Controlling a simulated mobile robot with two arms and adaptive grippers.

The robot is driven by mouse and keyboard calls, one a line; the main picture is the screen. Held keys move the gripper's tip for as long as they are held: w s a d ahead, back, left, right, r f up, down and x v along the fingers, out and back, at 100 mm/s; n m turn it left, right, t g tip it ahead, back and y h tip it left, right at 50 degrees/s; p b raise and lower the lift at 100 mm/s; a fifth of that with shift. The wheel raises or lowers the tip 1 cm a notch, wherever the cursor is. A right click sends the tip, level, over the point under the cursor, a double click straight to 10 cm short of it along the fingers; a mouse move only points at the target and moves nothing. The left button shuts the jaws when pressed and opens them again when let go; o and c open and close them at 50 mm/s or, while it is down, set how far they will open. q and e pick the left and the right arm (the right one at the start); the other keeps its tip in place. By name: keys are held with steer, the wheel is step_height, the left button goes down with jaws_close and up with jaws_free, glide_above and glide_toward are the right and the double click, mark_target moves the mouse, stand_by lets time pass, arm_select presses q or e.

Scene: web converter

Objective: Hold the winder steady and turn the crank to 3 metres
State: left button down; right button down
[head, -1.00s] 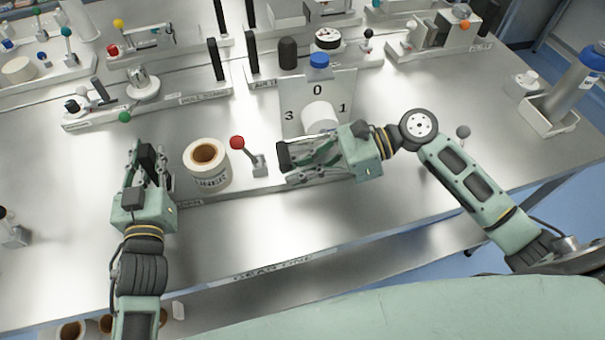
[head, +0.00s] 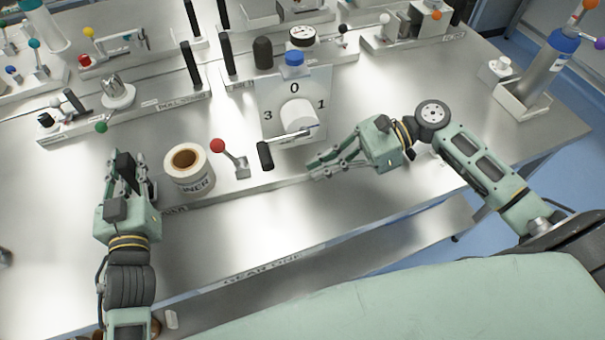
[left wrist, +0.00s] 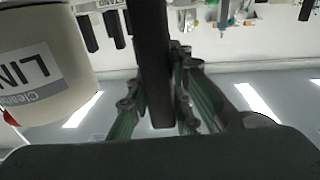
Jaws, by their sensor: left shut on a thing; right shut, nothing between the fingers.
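The winder has an upright pale plate (head: 318,88) marked 0 at the top, 3 at left and 1 at right in the head view. A white hub (head: 298,113) stands out from it. A thin crank arm runs from there down-left to a black crank handle (head: 265,156). My right gripper (head: 313,170) is shut and empty, just right of the handle and apart from it. My left gripper (head: 125,164) is shut on an upright black grip (head: 124,166); in the left wrist view the black grip (left wrist: 152,60) stands between the fingers. The plate's bottom is partly hidden.
A white labelled roll (head: 187,168) stands between the left gripper and a red-knobbed lever (head: 218,146). Other fixtures with black posts (head: 191,66) line the back. A blue-capped cylinder (head: 552,65) stands at right. The table's front strip is clear.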

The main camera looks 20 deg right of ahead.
arm_select(q)
steer(key=shift+f, duration=0.55)
arm_select(e)
steer(key=shift+d, duration=0.35)
arm_select(q)
steer(key=shift+r+p, duration=0.35)
steer(key=shift+p, duration=0.05)
arm_select(e)
steer(key=shift+r, duration=0.4)
arm_select(q)
steer(key=c, duration=1.5)
jaws_free()
steer(key=shift+w+r, duration=0.15)
arm_select(e)
steer(key=shift+w, duration=0.1)
arm_select(q)
steer(key=shift+r, duration=0.1)
steer(key=s, duration=0.8)
steer(key=s+a, duration=0.1)
steer(key=s, duration=0.3)
